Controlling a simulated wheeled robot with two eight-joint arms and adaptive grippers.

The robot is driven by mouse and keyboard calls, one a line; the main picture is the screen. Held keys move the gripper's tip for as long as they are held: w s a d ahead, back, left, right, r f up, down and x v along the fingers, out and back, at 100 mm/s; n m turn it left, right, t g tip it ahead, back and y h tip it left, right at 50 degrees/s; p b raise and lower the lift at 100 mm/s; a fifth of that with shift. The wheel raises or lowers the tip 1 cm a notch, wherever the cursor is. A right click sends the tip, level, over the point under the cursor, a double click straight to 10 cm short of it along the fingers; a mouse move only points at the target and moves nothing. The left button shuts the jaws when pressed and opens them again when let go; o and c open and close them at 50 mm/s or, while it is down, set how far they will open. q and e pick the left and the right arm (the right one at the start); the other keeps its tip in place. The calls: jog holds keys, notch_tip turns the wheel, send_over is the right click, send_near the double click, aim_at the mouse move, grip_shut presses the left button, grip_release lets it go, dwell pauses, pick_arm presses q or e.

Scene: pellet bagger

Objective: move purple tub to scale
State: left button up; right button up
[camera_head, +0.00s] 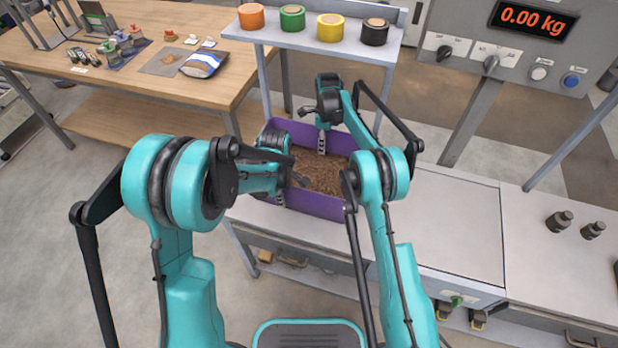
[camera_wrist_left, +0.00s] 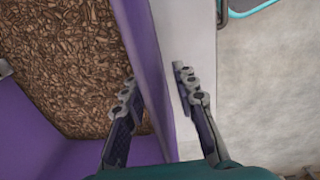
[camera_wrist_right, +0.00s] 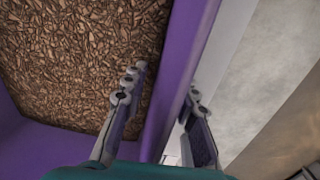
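The purple tub (camera_head: 325,206), full of brown pellets (camera_head: 318,172), stands at the left end of the grey bench. My left gripper (camera_head: 290,190) is at its near left side. In the left wrist view its open fingers (camera_wrist_left: 158,80) straddle the tub's wall (camera_wrist_left: 140,40), with gaps visible. My right gripper (camera_head: 321,141) is at the tub's far side. In the right wrist view its open fingers (camera_wrist_right: 163,85) straddle the wall (camera_wrist_right: 187,45), one inside over the pellets, one outside. The flat scale plate (camera_head: 455,225) right of the tub is empty; the display (camera_head: 532,18) reads 0.00 kg.
A shelf (camera_head: 310,38) with several coloured rolls stands behind the tub. A wooden table (camera_head: 150,100) with small items and a bag (camera_head: 204,63) is at the left. Two dark weights (camera_head: 559,221) stand right of the plate. A sloping post (camera_head: 575,150) rises at the right.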

pick_arm(q)
grip_shut()
pick_arm(e)
grip_shut()
pick_arm(q)
jog(key=shift+r, duration=0.15)
pick_arm(e)
jog(key=shift+r, duration=0.15)
